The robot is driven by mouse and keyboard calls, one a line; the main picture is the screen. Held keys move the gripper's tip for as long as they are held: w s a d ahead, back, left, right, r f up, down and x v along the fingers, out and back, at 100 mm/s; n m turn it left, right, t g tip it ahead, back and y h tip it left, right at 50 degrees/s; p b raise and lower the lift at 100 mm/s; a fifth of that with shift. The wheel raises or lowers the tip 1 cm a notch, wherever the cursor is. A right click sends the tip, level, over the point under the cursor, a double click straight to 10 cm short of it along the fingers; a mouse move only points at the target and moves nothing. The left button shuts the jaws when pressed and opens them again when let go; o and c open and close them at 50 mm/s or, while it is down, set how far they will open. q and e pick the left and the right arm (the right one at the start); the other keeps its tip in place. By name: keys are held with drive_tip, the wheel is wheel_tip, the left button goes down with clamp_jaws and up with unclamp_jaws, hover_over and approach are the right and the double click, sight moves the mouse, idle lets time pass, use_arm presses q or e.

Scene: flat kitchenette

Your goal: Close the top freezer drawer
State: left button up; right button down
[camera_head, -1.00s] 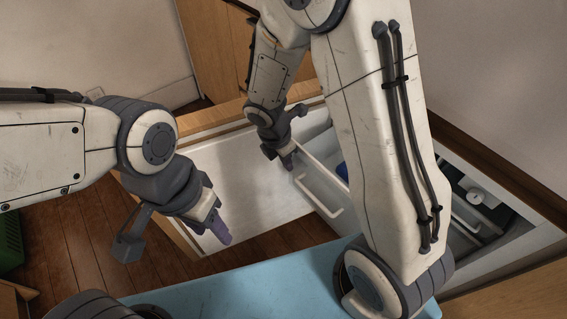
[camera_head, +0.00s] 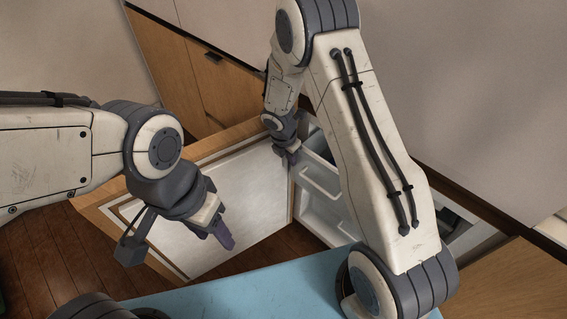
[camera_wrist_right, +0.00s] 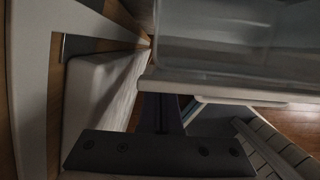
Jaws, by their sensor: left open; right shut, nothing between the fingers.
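The freezer stands open in the head view, its white-lined door (camera_head: 235,195) swung out to the left. White drawer fronts (camera_head: 322,178) show inside the freezer, partly hidden behind my right arm. My right gripper (camera_head: 289,157) is shut and empty, close to the far left end of the uppermost visible drawer front, between it and the door. I cannot tell if it touches. In the right wrist view a translucent drawer (camera_wrist_right: 235,40) with a pale rim (camera_wrist_right: 220,88) is close to the gripper. My left gripper (camera_head: 224,236) is open and empty, over the door.
A blue surface (camera_head: 240,299) lies in the foreground. Wooden cabinet fronts (camera_head: 200,75) stand behind the door. A wall (camera_head: 470,90) rises at the right.

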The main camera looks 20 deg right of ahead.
drive_tip(key=w+d+p, duration=0.3)
drive_tip(key=d, duration=0.2)
drive_tip(key=shift+w+d, duration=0.15)
drive_tip(key=shift+d, duration=0.15)
drive_tip(key=shift+a, duration=0.1)
